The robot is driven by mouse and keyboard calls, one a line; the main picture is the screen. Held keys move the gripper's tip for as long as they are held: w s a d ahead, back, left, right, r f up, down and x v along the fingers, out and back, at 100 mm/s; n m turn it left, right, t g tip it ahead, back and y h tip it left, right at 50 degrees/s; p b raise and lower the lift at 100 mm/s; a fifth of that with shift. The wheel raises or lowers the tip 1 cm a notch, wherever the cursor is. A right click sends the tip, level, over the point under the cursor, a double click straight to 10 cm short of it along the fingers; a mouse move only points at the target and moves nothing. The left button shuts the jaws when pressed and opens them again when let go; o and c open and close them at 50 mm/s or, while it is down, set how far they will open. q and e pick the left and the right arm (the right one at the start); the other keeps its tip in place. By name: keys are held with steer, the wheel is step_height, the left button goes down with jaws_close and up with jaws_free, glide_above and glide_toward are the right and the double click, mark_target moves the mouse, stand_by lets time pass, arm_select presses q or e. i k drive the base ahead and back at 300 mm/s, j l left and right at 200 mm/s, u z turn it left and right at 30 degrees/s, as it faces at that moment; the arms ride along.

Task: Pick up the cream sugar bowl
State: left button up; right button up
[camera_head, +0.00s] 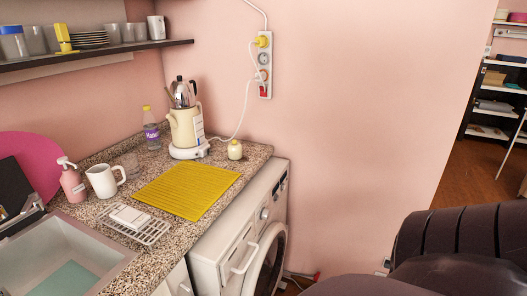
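The cream sugar bowl (235,151) is a small round cream pot with a knob-like top. It stands upright on the speckled granite counter (252,160) near its right end, just right of the white kettle base. Nothing touches it, and its front side is in plain sight. Neither my left nor my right gripper shows in this view.
A cream kettle (184,128), a bottle (151,130), a yellow mat (187,189), a white mug (104,180) and a wire rack (134,225) share the counter. A washing machine (240,255) stands below. A dark ribbed shape (465,232) fills the lower right.

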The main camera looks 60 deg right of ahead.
mark_target(235, 149)
steer(key=z, duration=1.55)
steer(key=l+u, duration=0.15)
steer(key=u, duration=0.3)
steer(key=i+l+u, duration=0.1)
steer(key=u, duration=0.3)
steer(key=l+u, duration=0.3)
steer(key=u, duration=0.15)
steer(key=l+u, duration=0.35)
steer(key=l, duration=0.5)
steer(key=k, duration=0.05)
